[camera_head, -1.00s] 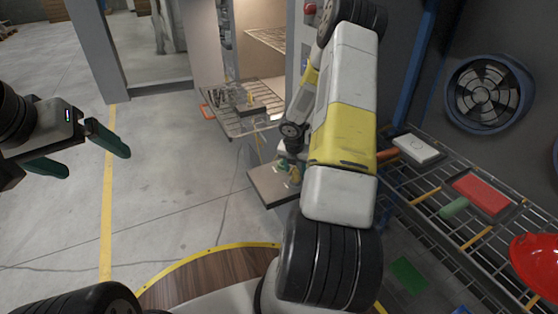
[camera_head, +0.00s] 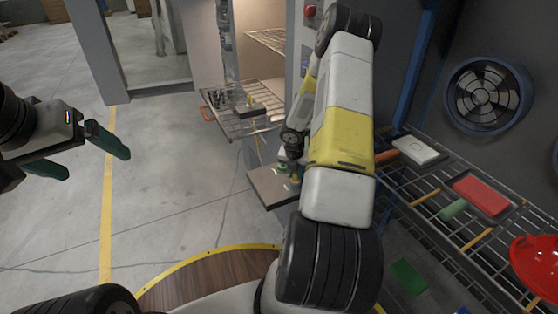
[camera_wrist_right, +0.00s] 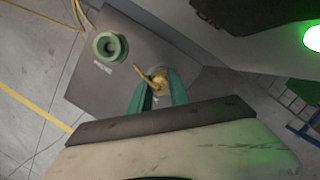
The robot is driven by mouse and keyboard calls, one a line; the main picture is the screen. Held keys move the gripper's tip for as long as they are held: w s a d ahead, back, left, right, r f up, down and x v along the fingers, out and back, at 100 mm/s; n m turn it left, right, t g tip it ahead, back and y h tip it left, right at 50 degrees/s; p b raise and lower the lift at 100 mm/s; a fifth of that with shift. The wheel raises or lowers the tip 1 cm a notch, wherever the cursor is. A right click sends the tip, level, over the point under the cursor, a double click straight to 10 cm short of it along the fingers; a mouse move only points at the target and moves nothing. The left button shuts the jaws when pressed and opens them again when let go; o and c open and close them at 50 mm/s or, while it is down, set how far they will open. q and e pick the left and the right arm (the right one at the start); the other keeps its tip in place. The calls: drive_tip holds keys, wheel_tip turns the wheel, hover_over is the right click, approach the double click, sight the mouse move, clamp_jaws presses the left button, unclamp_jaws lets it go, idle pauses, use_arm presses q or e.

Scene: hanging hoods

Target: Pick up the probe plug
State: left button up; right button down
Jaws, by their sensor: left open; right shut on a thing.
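The probe plug (camera_wrist_right: 159,80) looks like a small brass-coloured piece with a thin arm sticking out to one side. It shows between the green fingers of my right gripper (camera_wrist_right: 158,88) in the right wrist view, and the gripper is shut on it. It is over or at the grey plate (camera_wrist_right: 90,78); I cannot tell whether it touches. A green ring-shaped socket (camera_wrist_right: 110,47) stands on the plate beside it. In the head view my right arm partly hides the plate (camera_head: 268,188). My left gripper (camera_head: 95,155) is open and empty above the floor at the left.
A wire rack (camera_head: 235,125) with small parts stands behind the plate. A round fan (camera_head: 487,95) is on the wall. The left floor is clear.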

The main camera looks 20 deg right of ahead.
drive_tip(key=shift+r, duration=0.15)
wheel_tip(320, 180, up, 3)
drive_tip(key=shift+r, duration=0.2)
drive_tip(key=s+a+r, duration=0.1)
drive_tip(key=s+a, duration=0.2)
drive_tip(key=s, duration=0.4)
drive_tip(key=s+a, duration=0.4)
drive_tip(key=s, duration=0.3)
drive_tip(key=shift+w+d+v, duration=0.1)
drive_tip(key=shift+d+v, duration=0.05)
drive_tip(key=shift+v, duration=0.75)
drive_tip(key=shift+w+d+v, duration=0.15)
drive_tip(key=shift+v, duration=0.7)
drive_tip(key=shift+w+d+v, duration=0.1)
drive_tip(key=shift+d+v, duration=0.05)
drive_tip(key=shift+v, duration=0.75)
drive_tip(key=shift+r, duration=0.1)
